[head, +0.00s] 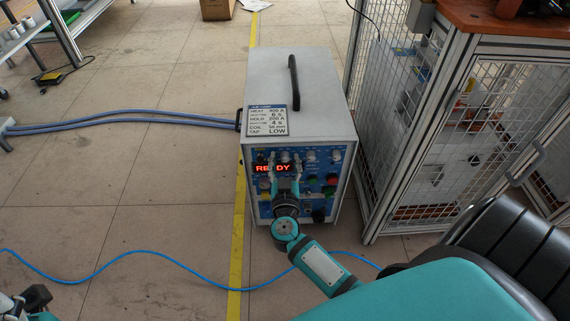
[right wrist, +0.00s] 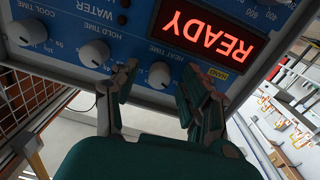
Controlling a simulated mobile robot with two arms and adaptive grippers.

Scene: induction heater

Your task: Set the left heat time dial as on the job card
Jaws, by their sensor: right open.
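The blue-fronted heater (head: 295,85) stands on the floor with a lit red READY display (right wrist: 208,38). The job card (head: 267,121) on its top front edge reads heat time 6 s, hold time 4 s and tap LOW. In the right wrist view, which shows the panel upside down, the grey heat time dial (right wrist: 160,74) sits under its label. My right gripper (right wrist: 160,68) is open, with one finger on each side of this dial; I cannot tell whether they touch it. The dial's pointer is not readable. Part of my left gripper (head: 35,298) shows at the lower left edge.
The hold time dial (right wrist: 95,53) is close beside one finger, with the cool time dial (right wrist: 22,33) beyond it. A mesh cage (head: 430,130) stands close to the heater's right. Blue cables (head: 130,118) leave its left side. The floor to the left is mostly clear.

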